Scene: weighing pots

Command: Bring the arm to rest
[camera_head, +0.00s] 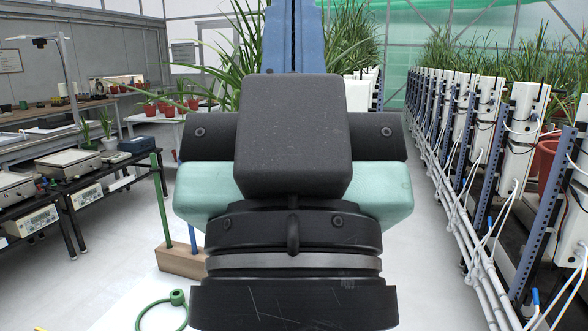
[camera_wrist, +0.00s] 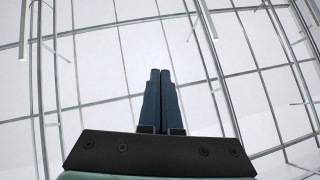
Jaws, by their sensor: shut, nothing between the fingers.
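My gripper (camera_wrist: 160,72) shows in the wrist view with its two dark blue fingers together and nothing between them. Behind it in that view are only white wall or roof panels with grey framing. In the head view my arm and gripper (camera_head: 293,30) fill the middle, very close to the camera, with the blue fingers pointing up and their tips out of frame. They hide much of the aisle behind. My gripper touches nothing that I can see.
On the left are dark tables with scales (camera_head: 68,165) and a bench with red pots (camera_head: 168,106). A wooden block with green and blue rods (camera_head: 182,262) and a green ring (camera_head: 160,306) are low left. Planter racks (camera_head: 508,140) line the right. Pale floor (camera_head: 433,255) shows between.

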